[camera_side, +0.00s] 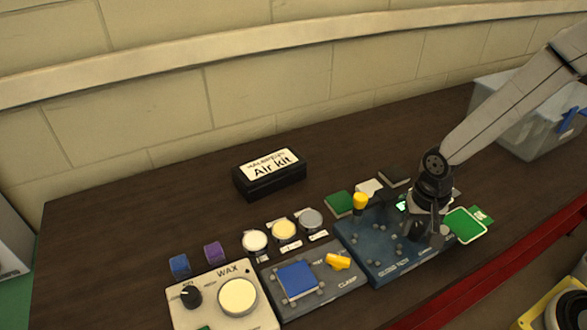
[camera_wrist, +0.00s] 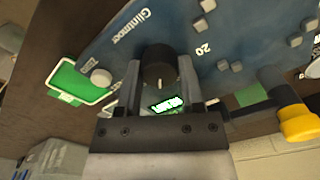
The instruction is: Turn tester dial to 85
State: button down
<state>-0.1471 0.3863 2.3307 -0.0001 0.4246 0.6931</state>
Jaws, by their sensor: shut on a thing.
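The tester is a blue panel (camera_side: 374,246) at the right of the bench, with several grey pegs on it. Its black dial (camera_wrist: 159,68) with a pale pointer mark shows in the wrist view. My gripper (camera_wrist: 160,72) has its fingers on both sides of the dial and is shut on it; in the side view my gripper (camera_side: 422,226) comes down on the panel and hides the dial. A small green-lit display (camera_wrist: 166,104) sits beside the dial, its reading too small to tell.
A yellow-topped lever (camera_side: 360,201) stands at the panel's back edge, close to my gripper. A green-topped tray (camera_side: 464,225) lies right of the panel. The wax unit (camera_side: 206,306), clamp plate (camera_side: 345,279) and black Air kit box (camera_side: 270,181) stand left. A clear bin (camera_side: 530,125) is behind.

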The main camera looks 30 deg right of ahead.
aim_at(418, 228)
jog(key=shift+m, duration=2)
jog(key=shift+c, duration=1.1)
grip_release()
jog(key=shift+r, duration=0.1)
jog(key=shift+r, duration=3.8)
jog(key=shift+d, duration=0.1)
